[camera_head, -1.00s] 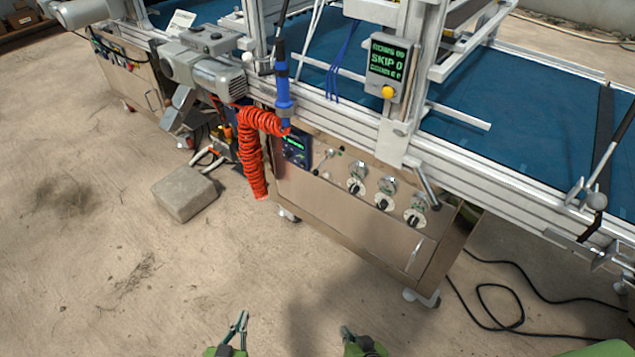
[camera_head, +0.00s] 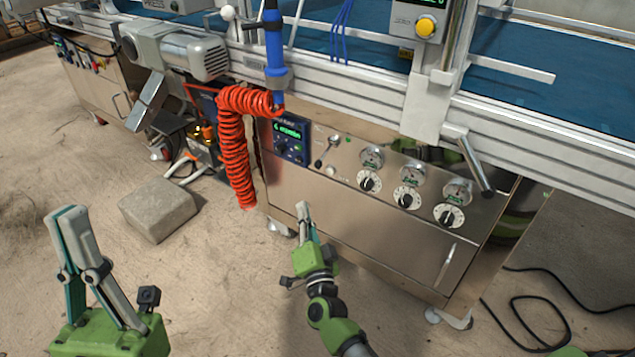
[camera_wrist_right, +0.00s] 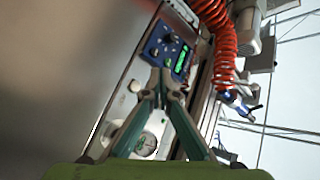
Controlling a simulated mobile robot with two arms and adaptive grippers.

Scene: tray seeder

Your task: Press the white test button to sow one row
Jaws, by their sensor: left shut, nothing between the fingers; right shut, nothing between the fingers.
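The white test button (camera_head: 331,171) looks like a small pale round knob on the steel control panel (camera_head: 330,205), below a small lever and right of the blue display unit (camera_head: 291,138). In the right wrist view a small white knob (camera_wrist_right: 135,86) shows just left of my fingertips. My right gripper (camera_head: 303,210) is shut and empty, in front of the panel, lower and left of the button; its fingertips also show in the wrist view (camera_wrist_right: 160,75). My left gripper (camera_head: 68,212) is shut and empty at the lower left, well away from the panel.
Several dials and gauges (camera_head: 407,197) sit right of the button. A coiled red hose (camera_head: 234,150) hangs left of the panel, beside a blue tool (camera_head: 274,45). A yellow button (camera_head: 425,26) is on the upper box. A stone block (camera_head: 158,208) lies on the floor.

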